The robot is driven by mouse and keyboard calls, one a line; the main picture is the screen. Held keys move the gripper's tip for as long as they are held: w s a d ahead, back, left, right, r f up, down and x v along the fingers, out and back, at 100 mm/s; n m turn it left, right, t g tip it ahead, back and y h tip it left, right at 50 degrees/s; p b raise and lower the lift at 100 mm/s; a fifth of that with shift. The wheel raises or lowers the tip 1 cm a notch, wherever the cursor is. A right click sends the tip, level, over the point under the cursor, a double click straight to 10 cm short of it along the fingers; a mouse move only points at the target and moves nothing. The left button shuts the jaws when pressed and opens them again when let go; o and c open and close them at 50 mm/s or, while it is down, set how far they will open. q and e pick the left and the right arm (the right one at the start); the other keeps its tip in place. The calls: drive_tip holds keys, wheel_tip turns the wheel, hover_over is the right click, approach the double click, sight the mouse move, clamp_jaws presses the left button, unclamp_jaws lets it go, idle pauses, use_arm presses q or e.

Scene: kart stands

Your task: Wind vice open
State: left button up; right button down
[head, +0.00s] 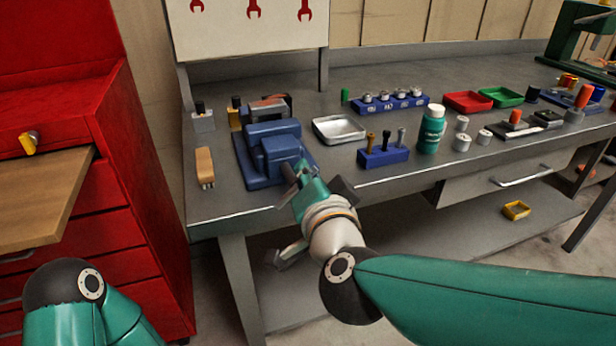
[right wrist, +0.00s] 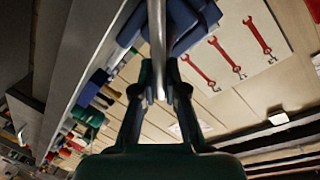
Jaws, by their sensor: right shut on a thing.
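The blue vice (head: 262,142) stands on the grey workbench near its left front corner. In the right wrist view its blue body (right wrist: 188,22) is at the top. My right gripper (head: 292,177) is at the front of the vice. In the right wrist view, the right gripper (right wrist: 160,95) is shut on a thin grey metal bar (right wrist: 156,35), the vice handle, which runs up from between the fingertips. The fingers and arm hide much of the handle in the head view. The jaw gap of the vice is hard to make out. My left gripper is out of view.
A wooden-handled brush (head: 205,166) lies left of the vice. A metal tray (head: 339,129), a blue tool holder (head: 383,156) and a green bottle (head: 431,130) stand to its right.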

drive_tip(key=shift+w+d+f+m+g+y+b, duration=0.1)
drive_tip(key=shift+d+f+m+g+y+b, duration=0.2)
drive_tip(key=shift+m+b, duration=0.7)
drive_tip(key=shift+w+d+f+m+g+y+b, duration=0.1)
drive_tip(key=shift+f+m+y+b, duration=0.35)
drive_tip(key=shift+m, duration=0.95)
drive_tip(key=shift+w+d+f+m+g+y+b, duration=0.15)
drive_tip(key=shift+f+m+g+y+b, duration=0.1)
drive_tip(key=shift+m+b, duration=0.8)
drive_tip(key=shift+s+m, duration=0.1)
drive_tip(key=shift+m, duration=0.15)
drive_tip(key=c, duration=1.2)
unclamp_jaws()
drive_tip(key=shift+a, duration=0.1)
drive_tip(key=v, duration=1.2)
